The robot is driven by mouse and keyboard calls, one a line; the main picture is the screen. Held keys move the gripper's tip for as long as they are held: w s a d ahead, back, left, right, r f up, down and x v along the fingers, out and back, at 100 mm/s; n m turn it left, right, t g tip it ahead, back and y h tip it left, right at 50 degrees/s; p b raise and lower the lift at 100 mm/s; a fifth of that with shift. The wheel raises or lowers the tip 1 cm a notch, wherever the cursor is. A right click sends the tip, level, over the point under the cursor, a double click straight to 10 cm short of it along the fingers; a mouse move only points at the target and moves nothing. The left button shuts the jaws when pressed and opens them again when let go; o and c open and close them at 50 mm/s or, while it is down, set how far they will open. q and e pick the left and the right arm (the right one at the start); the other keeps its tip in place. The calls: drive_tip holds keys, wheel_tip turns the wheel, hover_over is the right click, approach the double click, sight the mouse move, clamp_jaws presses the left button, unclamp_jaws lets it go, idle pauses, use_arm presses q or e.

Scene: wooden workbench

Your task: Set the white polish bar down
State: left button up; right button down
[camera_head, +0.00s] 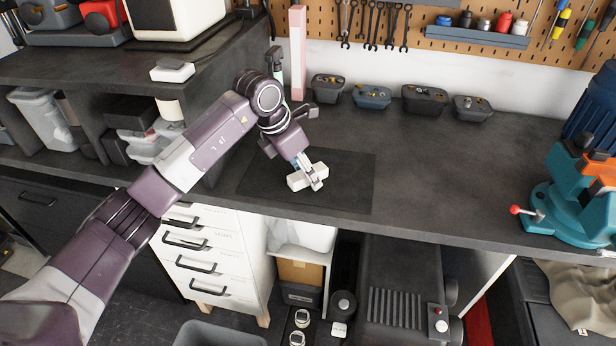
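The white polish bar (296,182) is a small pale block at the black mat (350,185) on the dark bench top. My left gripper (309,177) reaches down from above with its fingers around the middle of the bar, closed on it. The fingers hide part of the bar. I cannot tell whether the bar's underside touches the mat or is slightly above it. My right gripper is not in view.
Several small dark bins (424,99) with parts stand along the back wall. A teal vise (570,205) is at the right end. A pink-white upright strip (297,52) stands behind my arm. The bench (450,170) between mat and vise is clear.

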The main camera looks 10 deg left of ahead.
use_arm(q)
drive_tip(key=shift+c, duration=0.4)
clamp_jaws()
drive_tip(key=shift+r, duration=0.1)
